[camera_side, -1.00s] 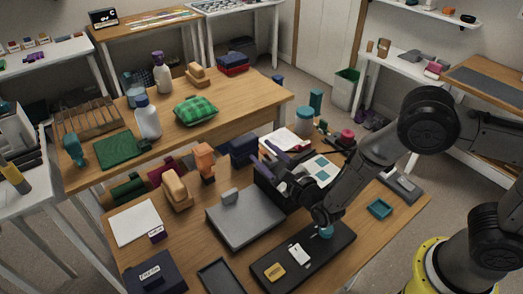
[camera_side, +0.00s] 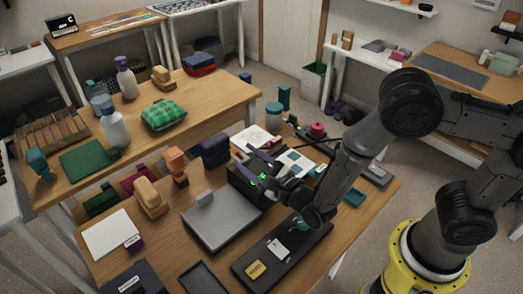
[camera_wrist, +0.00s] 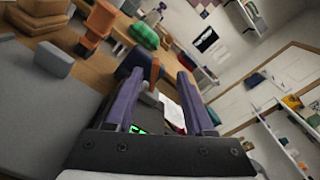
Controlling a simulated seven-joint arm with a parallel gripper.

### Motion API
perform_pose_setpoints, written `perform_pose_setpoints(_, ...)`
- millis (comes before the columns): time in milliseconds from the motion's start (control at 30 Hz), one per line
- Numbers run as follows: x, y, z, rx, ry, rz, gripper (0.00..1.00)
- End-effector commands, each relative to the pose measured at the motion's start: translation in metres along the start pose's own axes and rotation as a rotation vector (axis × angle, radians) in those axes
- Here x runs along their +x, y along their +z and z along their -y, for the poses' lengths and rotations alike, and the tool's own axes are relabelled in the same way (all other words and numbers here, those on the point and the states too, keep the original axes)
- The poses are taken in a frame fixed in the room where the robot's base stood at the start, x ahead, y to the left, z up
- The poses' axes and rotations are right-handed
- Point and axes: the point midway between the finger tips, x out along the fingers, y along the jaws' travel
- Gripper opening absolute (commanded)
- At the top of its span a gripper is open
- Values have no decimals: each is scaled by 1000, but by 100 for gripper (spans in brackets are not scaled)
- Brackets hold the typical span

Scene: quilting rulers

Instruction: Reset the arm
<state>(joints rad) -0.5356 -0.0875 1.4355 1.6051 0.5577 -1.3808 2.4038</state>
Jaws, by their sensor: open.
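My gripper (camera_side: 258,165) is above the front table in the side view, near the black box behind the grey plate. Its two purple-grey fingers are apart, with nothing seen between them. In the wrist view my gripper (camera_wrist: 160,88) shows the same two fingers spread and pointing out over the table toward the room. A small green light glows near the finger base.
Below my gripper lie a grey plate (camera_side: 222,225) and a black tray (camera_side: 255,273) with a yellow piece (camera_side: 255,270) and a white card. Orange and tan blocks (camera_side: 150,198) stand to the left. A raised wooden table (camera_side: 210,100) is behind.

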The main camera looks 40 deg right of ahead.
Motion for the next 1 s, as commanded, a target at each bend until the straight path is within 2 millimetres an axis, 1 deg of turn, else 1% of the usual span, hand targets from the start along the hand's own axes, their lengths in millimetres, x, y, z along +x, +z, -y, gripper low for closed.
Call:
perform_pose_setpoints(167, -1, 13, 20, -244, 51, -68, 54)
perform_pose_setpoints(400, 4, 43, 46, -563, 235, -112, 54)
perform_pose_setpoints(467, 2, 52, 54, -651, 292, -107, 54)
perform_pose_setpoints(567, -9, 66, 71, -823, 395, -85, 54)
perform_pose_setpoints(667, -27, 77, 90, -1011, 501, -47, 54)
perform_pose_setpoints(767, -52, 84, 109, -1208, 607, 4, 54)
perform_pose_setpoints(867, -84, 86, 128, -1410, 712, 65, 54)
perform_pose_setpoints(967, -121, 84, 146, -1610, 820, 132, 54)
perform_pose_setpoints(1000, -137, 82, 153, -1688, 864, 160, 54)
